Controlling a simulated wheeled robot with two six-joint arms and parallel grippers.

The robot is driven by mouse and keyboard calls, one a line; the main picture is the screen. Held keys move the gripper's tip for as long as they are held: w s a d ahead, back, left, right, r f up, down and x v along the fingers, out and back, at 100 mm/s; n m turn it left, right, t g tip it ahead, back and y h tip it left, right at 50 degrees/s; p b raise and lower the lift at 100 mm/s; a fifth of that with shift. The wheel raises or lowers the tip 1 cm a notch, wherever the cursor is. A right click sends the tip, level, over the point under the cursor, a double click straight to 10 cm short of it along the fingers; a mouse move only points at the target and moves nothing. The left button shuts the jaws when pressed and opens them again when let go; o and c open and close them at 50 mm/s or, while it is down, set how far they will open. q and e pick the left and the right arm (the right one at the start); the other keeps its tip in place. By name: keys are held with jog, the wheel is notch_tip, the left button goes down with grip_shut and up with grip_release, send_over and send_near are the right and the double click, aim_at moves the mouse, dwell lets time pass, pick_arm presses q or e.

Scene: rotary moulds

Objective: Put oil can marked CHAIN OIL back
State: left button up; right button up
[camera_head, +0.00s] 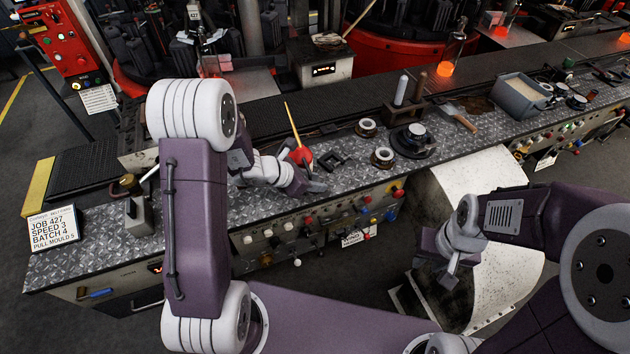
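A small red rounded object with a long thin yellow spout or stick (301,156) stands on the patterned metal bench top, right behind my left gripper; it looks like an oil can, but I see no readable CHAIN OIL marking. My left gripper (314,188) is low over the bench in front of it, and its wrist hides part of that area. I cannot tell whether the fingers touch the red object or how far they are open. My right gripper (447,272) hangs in front of the bench, over the pale curved sheet, apart from any can; its finger opening is unclear.
The bench top (95,262) carries a job sign (53,217), a grey box-like item (139,215), a black bracket (333,158), round metal parts (382,157), a handle rack (405,112), a hammer (456,115) and a grey bin (521,97).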

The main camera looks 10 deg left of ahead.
pick_arm(q)
jog(key=shift+s+a+r+p, duration=0.15)
jog(key=shift+r+p, duration=0.15)
jog(key=shift+r, duration=0.15)
jog(key=p+v, duration=0.2)
jog(key=v, duration=0.9)
jog(key=s+f+m+g+y, duration=0.1)
jog(key=s+m, duration=0.5)
jog(key=m, duration=0.7)
jog(key=s+f+m+g+y, duration=0.2)
jog(key=s+m+g+y, duration=0.2)
jog(key=m, duration=0.9)
jog(key=s+y, duration=0.1)
jog(key=s, duration=0.1)
jog(key=shift+s+m, duration=0.4)
jog(key=shift+s+d, duration=0.1)
jog(key=shift+d, duration=0.1)
